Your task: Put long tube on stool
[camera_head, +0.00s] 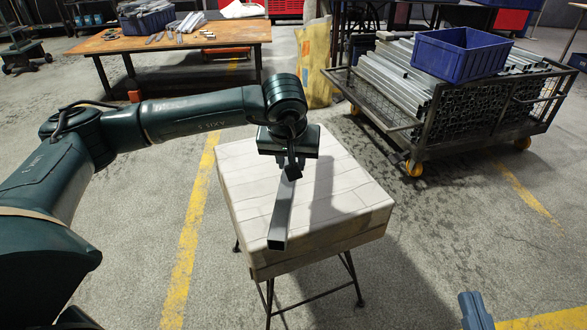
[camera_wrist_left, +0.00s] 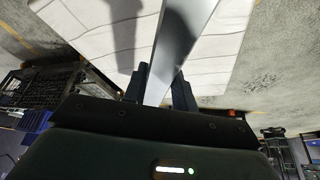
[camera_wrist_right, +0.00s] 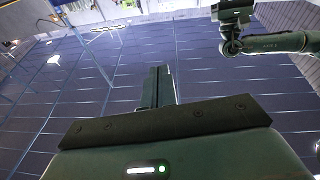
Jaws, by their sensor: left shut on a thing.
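The long tube (camera_head: 281,211) is a grey square metal bar with an open near end. My left gripper (camera_head: 291,170) is shut on its far part, over the stool (camera_head: 240,185). The stool has a pale wood-plank top and thin dark legs. The tube's near end lies over the stool's front edge; I cannot tell whether it touches the top. In the left wrist view the tube (camera_wrist_left: 180,45) runs between the two fingers (camera_wrist_left: 158,88). My right gripper (camera_wrist_right: 158,86) has its fingers together and empty; the object at the head view's bottom right may be part of that arm.
A wooden workbench (camera_head: 150,42) with a blue bin and small parts stands at the back left. A wire cart (camera_head: 480,110) with metal tubes and a blue crate (camera_head: 462,55) stands at the right. Concrete floor around the stool is mostly clear.

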